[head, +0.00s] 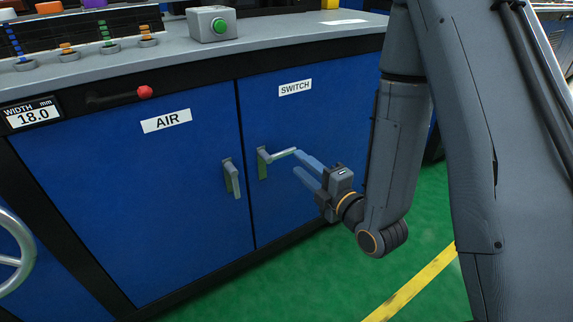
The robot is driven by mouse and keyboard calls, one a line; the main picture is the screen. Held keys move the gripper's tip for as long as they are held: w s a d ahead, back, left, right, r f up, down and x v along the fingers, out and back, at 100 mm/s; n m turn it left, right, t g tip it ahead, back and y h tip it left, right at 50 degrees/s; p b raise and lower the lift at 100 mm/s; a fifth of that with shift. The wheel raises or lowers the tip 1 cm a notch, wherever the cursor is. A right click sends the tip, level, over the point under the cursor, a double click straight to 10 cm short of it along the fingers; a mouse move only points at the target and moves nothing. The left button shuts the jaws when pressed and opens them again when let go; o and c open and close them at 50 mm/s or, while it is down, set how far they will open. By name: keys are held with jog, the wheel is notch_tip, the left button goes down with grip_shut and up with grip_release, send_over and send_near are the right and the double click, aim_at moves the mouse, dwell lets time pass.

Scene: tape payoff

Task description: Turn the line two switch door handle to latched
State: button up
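The blue door labelled SWITCH (294,88) is closed at the right of the cabinet. Its grey handle (279,154) has its lever out to the right, nearly level and tilted slightly up, from a plate at the door's left edge. My gripper (296,162) is just right of the lever's free end, with its two bluish fingers pointing left toward the door. The fingers are apart with nothing seen between them. The upper fingertip is at the lever's end; I cannot tell whether they touch.
The AIR door (167,121) on the left has its own handle (232,178) hanging down, close to the switch handle. A red knob (145,92) sits above it. A green-button box (212,24) stands on the worktop. Green floor (330,270) lies clear in front.

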aim_at(287, 154)
jog(key=b+x, duration=0.2)
jog(key=x, duration=0.5)
jog(key=shift+w+a, duration=0.3)
grip_shut()
